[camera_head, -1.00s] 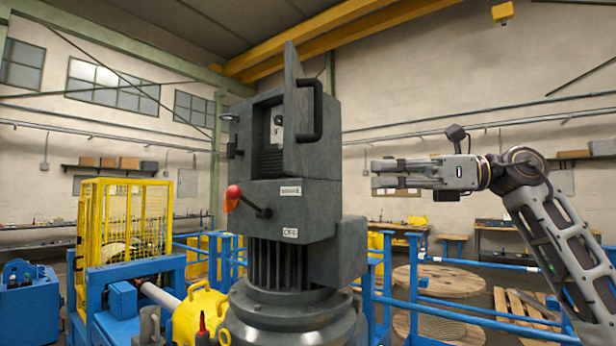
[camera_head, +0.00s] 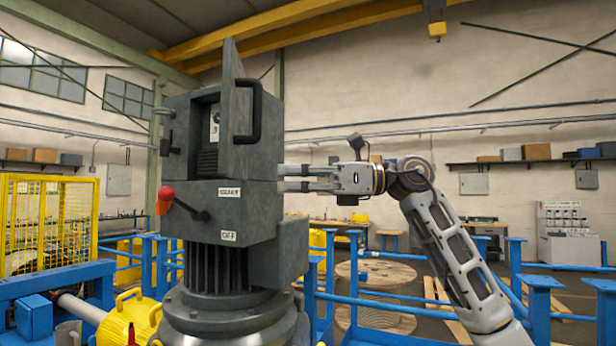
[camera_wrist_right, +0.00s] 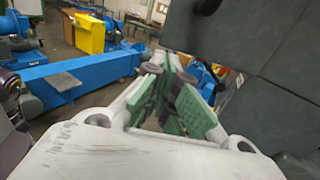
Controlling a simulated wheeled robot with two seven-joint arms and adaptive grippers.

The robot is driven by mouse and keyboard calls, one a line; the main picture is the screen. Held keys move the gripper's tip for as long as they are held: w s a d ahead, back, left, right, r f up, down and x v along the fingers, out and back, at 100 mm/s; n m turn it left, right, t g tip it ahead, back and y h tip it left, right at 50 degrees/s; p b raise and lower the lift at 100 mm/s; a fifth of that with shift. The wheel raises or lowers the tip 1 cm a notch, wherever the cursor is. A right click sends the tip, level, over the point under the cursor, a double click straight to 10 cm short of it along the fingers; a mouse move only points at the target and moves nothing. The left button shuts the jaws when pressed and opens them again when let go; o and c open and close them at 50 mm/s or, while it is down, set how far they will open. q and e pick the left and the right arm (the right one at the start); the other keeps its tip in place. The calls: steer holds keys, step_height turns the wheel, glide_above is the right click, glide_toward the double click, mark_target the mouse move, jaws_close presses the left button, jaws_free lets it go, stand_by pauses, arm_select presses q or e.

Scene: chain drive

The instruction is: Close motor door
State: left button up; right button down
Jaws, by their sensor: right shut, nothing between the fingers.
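The grey motor (camera_head: 262,215) stands upright left of centre in the head view. Its door (camera_head: 238,135) is swung open, showing the dark compartment (camera_head: 207,125) behind it. A black handle (camera_head: 256,112) is on the door. My right gripper (camera_head: 281,179) is shut and empty, its fingertips level with the lower right edge of the motor's upper housing, below the handle. I cannot tell whether they touch it. In the right wrist view the green-padded fingers (camera_wrist_right: 170,92) point forward, with the dark grey housing (camera_wrist_right: 285,50) to the right. My left gripper is not in view.
A lever with a red knob (camera_head: 165,197) sticks out at the motor's front left. Blue railings (camera_head: 430,305) run behind and right of the motor. A yellow cage (camera_head: 45,225) stands at the left. The space above my right forearm looks clear.

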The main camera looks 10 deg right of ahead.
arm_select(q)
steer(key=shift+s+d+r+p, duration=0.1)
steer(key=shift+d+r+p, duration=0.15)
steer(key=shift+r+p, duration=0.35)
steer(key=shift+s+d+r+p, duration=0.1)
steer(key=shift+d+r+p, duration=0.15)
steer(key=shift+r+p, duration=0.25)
arm_select(e)
steer(key=w+a, duration=0.1)
steer(key=a, duration=0.7)
steer(key=shift+a, duration=0.25)
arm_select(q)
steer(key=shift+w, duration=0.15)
arm_select(e)
steer(key=shift+w, duration=0.1)
